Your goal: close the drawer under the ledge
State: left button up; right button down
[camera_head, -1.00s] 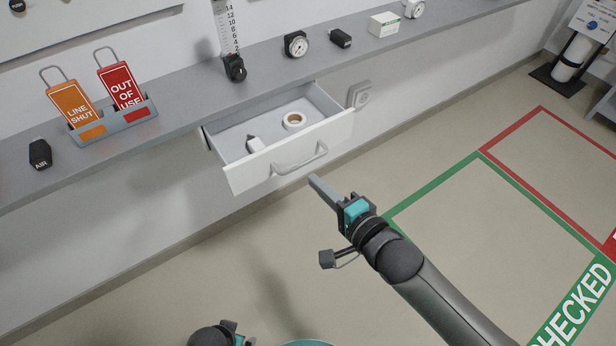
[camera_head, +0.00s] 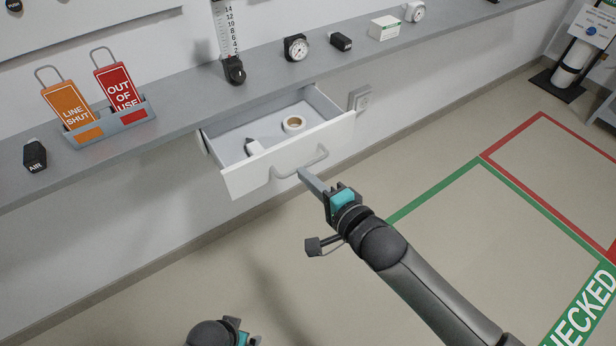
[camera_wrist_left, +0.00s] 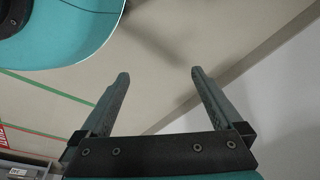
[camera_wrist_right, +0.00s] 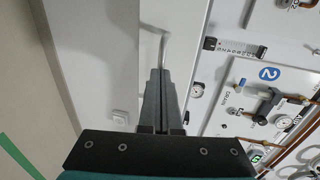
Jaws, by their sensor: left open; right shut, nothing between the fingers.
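The white drawer (camera_head: 246,181) under the grey ledge (camera_head: 178,100) stands open. Its metal bar handle (camera_head: 300,164) is on the front. A roll of tape (camera_head: 293,124) and a small white and dark item (camera_head: 253,147) lie inside. My right gripper (camera_head: 303,174) is shut and empty, its fingertips right by the handle; I cannot tell if they touch. In the right wrist view its closed fingers (camera_wrist_right: 161,75) point at the drawer front, with the handle (camera_wrist_right: 156,30) by the tips. My left gripper (camera_wrist_left: 160,75) is open and empty, low and away from the drawer.
On the ledge stand a holder (camera_head: 112,125) with an orange tag (camera_head: 70,105) and a red tag (camera_head: 118,88), a black AIR block (camera_head: 35,155), a gauge (camera_head: 296,47) and a white box (camera_head: 384,28). A socket (camera_head: 360,98) is on the wall.

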aim_at(289, 157)
jog(key=x, duration=0.2)
jog(key=r+b+x, duration=0.1)
jog(key=x, duration=0.4)
jog(key=shift+w+a+r, duration=0.15)
jog(key=shift+w+a, duration=0.1)
jog(key=shift+w, duration=0.25)
jog(key=b+x, duration=0.1)
jog(key=x, duration=0.1)
jog(key=r+b+x, duration=0.1)
jog(key=x, duration=0.2)
jog(key=shift+w+a+b, duration=0.1)
jog(key=shift+w+b, duration=0.2)
jog(key=shift+b, duration=0.1)
jog(key=shift+w+a, duration=0.15)
jog(key=shift+w, duration=0.05)
jog(key=shift+r, duration=0.25)
pick_arm(q)
jog(key=w+d+r+t, duration=0.1)
jog(key=w+r, duration=0.2)
jog(key=r, duration=0.5)
jog(key=shift+w+d, duration=0.3)
pick_arm(e)
jog(key=shift+a+r, duration=0.1)
jog(key=shift+r, duration=0.1)
